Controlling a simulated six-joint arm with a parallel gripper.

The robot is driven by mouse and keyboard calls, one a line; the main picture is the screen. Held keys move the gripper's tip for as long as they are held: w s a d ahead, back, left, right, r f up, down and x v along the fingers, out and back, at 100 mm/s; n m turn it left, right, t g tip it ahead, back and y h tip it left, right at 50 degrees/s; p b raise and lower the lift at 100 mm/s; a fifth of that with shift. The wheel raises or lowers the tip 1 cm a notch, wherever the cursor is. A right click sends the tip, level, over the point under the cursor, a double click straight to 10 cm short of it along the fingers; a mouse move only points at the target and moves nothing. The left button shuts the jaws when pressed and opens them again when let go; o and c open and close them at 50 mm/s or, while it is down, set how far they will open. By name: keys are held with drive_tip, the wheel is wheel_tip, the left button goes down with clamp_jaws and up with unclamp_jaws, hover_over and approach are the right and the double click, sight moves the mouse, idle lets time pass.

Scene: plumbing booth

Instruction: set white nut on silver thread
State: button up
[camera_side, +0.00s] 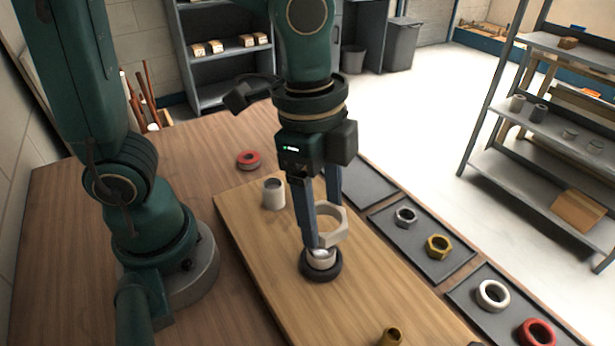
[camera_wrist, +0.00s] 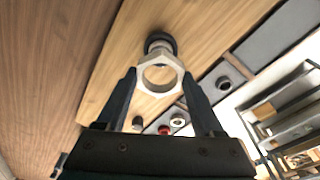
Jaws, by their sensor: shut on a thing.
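My gripper (camera_side: 320,226) is shut on the white nut (camera_side: 341,224), a large six-sided ring. In the wrist view the nut (camera_wrist: 143,80) sits between my two fingertips (camera_wrist: 160,76), with its hole open to the camera. In the side view the nut looks tilted to the board. The silver thread (camera_side: 322,262) is a short metallic stub in a black round collar (camera_side: 321,275) on the wooden board. The nut is above the stub in the side view, and a finger hides part of it. In the wrist view the stub (camera_wrist: 157,46) shows just beyond the nut's far rim.
A pale pipe stub (camera_side: 273,195) stands on the board behind left. A brass fitting (camera_side: 390,337) is at the front. Dark trays at right hold a grey nut (camera_side: 405,215), yellow nut (camera_side: 428,247), white ring (camera_side: 481,295) and red ring (camera_side: 524,332).

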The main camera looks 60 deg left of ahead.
sight(321, 236)
drive_tip(key=shift+f, duration=2.55)
drive_tip(key=shift+f, duration=0.1)
drive_tip(key=m, duration=0.5)
drive_tip(key=shift+f+m+g, duration=0.1)
drive_tip(key=shift+m+g, duration=0.2)
drive_tip(key=shift+g, duration=0.1)
drive_tip(key=o, duration=1.4)
drive_tip(key=shift+r, duration=2.5)
